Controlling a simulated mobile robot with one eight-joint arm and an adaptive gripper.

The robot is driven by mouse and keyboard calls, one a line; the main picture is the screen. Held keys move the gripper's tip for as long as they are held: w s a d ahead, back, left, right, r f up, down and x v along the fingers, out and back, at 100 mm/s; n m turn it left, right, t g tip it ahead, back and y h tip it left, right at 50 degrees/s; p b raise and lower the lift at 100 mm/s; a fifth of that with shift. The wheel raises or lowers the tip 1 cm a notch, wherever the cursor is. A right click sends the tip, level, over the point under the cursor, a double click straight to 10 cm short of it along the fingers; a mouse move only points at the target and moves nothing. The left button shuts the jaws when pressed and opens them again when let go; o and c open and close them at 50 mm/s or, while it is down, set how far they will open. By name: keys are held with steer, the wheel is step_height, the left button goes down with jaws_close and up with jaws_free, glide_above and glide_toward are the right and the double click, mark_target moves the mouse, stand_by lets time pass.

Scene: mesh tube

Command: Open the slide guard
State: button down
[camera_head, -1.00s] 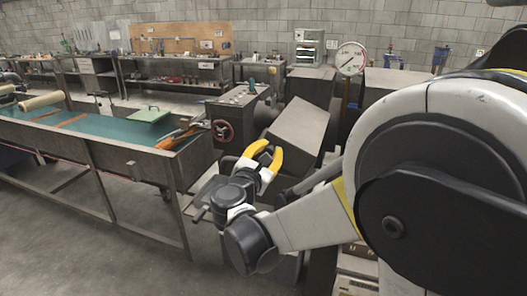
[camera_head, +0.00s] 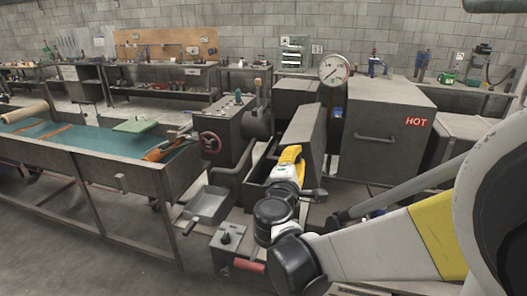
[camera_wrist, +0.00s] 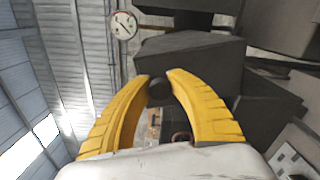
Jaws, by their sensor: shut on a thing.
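The slide guard appears to be the grey sloped cover (camera_head: 308,130) right of the middle in the head view; its grey face also shows in the wrist view (camera_wrist: 195,62). My gripper (camera_head: 290,153) is at the cover's front lower edge, with its yellow fingers close together. In the wrist view my gripper (camera_wrist: 160,82) is shut on a dark round knob (camera_wrist: 158,91) between the fingertips. The knob's attachment to the cover is hidden. A dark open space (camera_head: 262,168) shows left of the cover.
A control box with a red handwheel (camera_head: 210,142) stands left of the cover. A grey pan (camera_head: 207,204) sits in front. A large grey box marked HOT (camera_head: 388,130) and a dial gauge (camera_head: 335,70) stand behind and right. A long bench (camera_head: 88,165) fills the left.

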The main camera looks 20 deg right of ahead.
steer(key=shift+s+d+f+m, duration=0.2)
steer(key=shift+s+d+m, duration=0.2)
steer(key=shift+d+m, duration=0.2)
steer(key=shift+s+d+f+m, duration=0.15)
steer(key=shift+s+d+m, duration=0.3)
steer(key=shift+m, duration=0.15)
steer(key=c, duration=1.2)
jaws_free()
steer(key=v, duration=1.2)
